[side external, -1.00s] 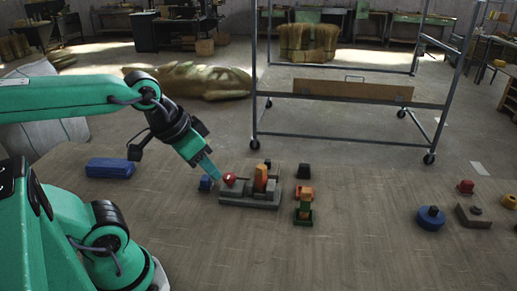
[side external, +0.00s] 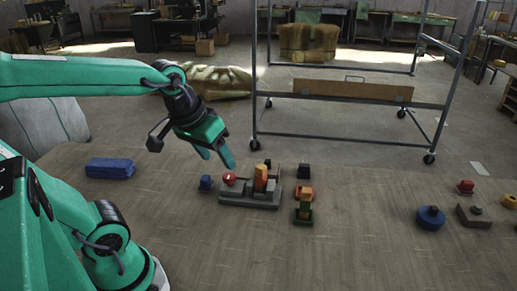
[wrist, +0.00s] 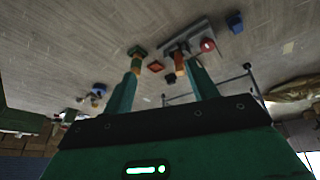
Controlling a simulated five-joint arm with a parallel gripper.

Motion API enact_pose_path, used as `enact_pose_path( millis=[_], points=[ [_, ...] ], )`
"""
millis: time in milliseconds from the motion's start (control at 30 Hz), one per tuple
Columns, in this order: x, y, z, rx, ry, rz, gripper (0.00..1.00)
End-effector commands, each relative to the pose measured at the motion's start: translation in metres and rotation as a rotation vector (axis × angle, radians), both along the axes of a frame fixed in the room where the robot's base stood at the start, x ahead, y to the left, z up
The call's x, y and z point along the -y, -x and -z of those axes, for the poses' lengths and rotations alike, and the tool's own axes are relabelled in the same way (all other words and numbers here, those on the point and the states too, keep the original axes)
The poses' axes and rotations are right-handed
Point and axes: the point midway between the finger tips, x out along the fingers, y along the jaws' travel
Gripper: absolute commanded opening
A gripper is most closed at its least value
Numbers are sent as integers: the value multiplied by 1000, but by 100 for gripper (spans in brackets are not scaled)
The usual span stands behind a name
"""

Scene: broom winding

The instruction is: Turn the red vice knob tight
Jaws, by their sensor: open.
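The grey vice (side external: 248,198) sits on the wooden table in the side view, with the red knob (side external: 229,179) at its left end. An orange upright piece (side external: 261,177) stands in the vice. My gripper (side external: 217,158) is open and empty, above the red knob and apart from it. In the wrist view the two green fingers (wrist: 163,70) are spread, and the red knob (wrist: 207,44) shows beyond the right fingertip. The grey vice (wrist: 185,38) shows there too, partly behind that finger.
Small orange and green parts (side external: 304,204) lie right of the vice. A blue box (side external: 110,168) lies at the left, and a blue round part (side external: 431,218) at the right. The front table is clear.

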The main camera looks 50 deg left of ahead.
Motion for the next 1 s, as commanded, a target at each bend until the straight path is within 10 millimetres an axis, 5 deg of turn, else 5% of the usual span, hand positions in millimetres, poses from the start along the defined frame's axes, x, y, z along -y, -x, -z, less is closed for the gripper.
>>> enact_pose_path(
  millis=[467, 1000],
  points=[
    [-58, -62, 27, -156, 170, -605, 58],
    [-137, -108, 92, -290, 293, -1268, 58]
  ],
)
